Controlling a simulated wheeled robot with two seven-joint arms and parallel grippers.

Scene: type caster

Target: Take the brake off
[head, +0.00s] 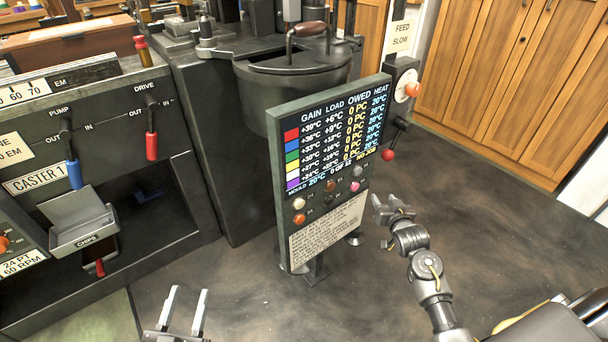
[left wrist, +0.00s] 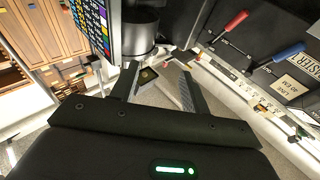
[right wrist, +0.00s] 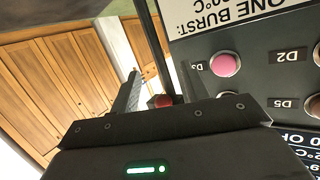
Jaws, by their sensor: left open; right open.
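No part in view is legibly labelled as the brake. A black lever with a red ball knob (head: 388,154) stands on the post right of the display board; a red knob also shows between the fingers in the right wrist view (right wrist: 163,101). The caster front has a red DRIVE lever (head: 151,145), a blue PUMP lever (head: 74,174) and a low red-tipped handle (head: 100,268). My right gripper (head: 381,220) is open and empty, right of the board and below the red ball. My left gripper (head: 187,294) is open and empty above the floor in front.
The display board (head: 277,190) stands on a post between my grippers, with coloured buttons and a text plate. Behind it is a dark pot (head: 262,95). A grey CHIPS tray (head: 78,212) juts from the caster. Wooden cabinets (head: 495,75) line the back right. Floor around the board is clear.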

